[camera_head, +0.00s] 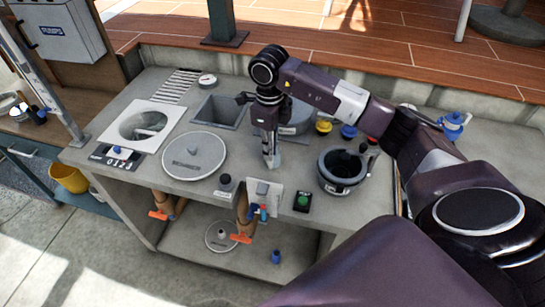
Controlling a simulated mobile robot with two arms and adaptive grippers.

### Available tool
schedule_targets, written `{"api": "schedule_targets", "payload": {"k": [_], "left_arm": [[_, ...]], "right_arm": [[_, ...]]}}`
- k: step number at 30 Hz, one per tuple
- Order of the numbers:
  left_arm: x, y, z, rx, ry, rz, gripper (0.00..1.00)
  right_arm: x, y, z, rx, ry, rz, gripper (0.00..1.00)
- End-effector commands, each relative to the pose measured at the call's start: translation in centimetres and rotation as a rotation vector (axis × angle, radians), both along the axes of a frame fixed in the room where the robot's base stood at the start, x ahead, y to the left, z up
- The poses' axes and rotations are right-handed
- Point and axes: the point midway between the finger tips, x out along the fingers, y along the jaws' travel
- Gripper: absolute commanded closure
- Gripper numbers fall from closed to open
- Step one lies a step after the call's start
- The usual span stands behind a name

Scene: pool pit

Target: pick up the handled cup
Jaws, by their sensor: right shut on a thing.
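My right gripper (270,164) points straight down over the middle of the grey counter (240,155). Its fingers are close together on a thing too small to make out. I cannot tell for sure which thing is the handled cup. A black round vessel (345,168) with an open top and a pale band stands to the right of the gripper, apart from it. A small blue thing with a knob (452,125) stands farther right, beyond my right arm. A grey round tub (298,118) is partly hidden behind the gripper. My left gripper is not in view.
A round grey lid (194,154) lies left of the gripper. A square opening (217,112) and a white-framed round opening (142,124) are behind and left. A grey plate (263,197) and green button box (303,201) sit at the front edge. Yellow and blue knobs (349,132) stand behind the black vessel.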

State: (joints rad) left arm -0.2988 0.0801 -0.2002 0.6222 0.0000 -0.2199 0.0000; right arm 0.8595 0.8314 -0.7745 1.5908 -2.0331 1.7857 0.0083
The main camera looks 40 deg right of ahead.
Motion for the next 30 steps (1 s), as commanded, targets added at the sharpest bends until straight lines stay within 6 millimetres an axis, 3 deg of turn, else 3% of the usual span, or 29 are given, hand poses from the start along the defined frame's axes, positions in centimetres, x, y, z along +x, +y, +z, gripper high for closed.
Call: {"api": "schedule_targets", "payload": {"k": [11, 17, 20, 25, 30], "left_arm": [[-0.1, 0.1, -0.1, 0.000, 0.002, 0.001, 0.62], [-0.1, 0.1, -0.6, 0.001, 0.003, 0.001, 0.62], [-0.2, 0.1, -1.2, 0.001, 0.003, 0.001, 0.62], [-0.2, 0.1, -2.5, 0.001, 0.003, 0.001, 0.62], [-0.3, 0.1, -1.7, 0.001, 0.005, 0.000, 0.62]], "right_arm": [[0.1, 0.0, 0.2, 0.000, -0.002, 0.000, 1.00], [0.2, -0.1, 1.8, 0.000, -0.006, -0.001, 1.00], [0.2, -0.1, 3.5, -0.001, -0.007, -0.001, 1.00], [0.3, 0.0, 8.8, 0.001, -0.013, 0.000, 1.00], [0.1, -0.1, 13.5, -0.003, -0.007, -0.001, 1.00]]}}
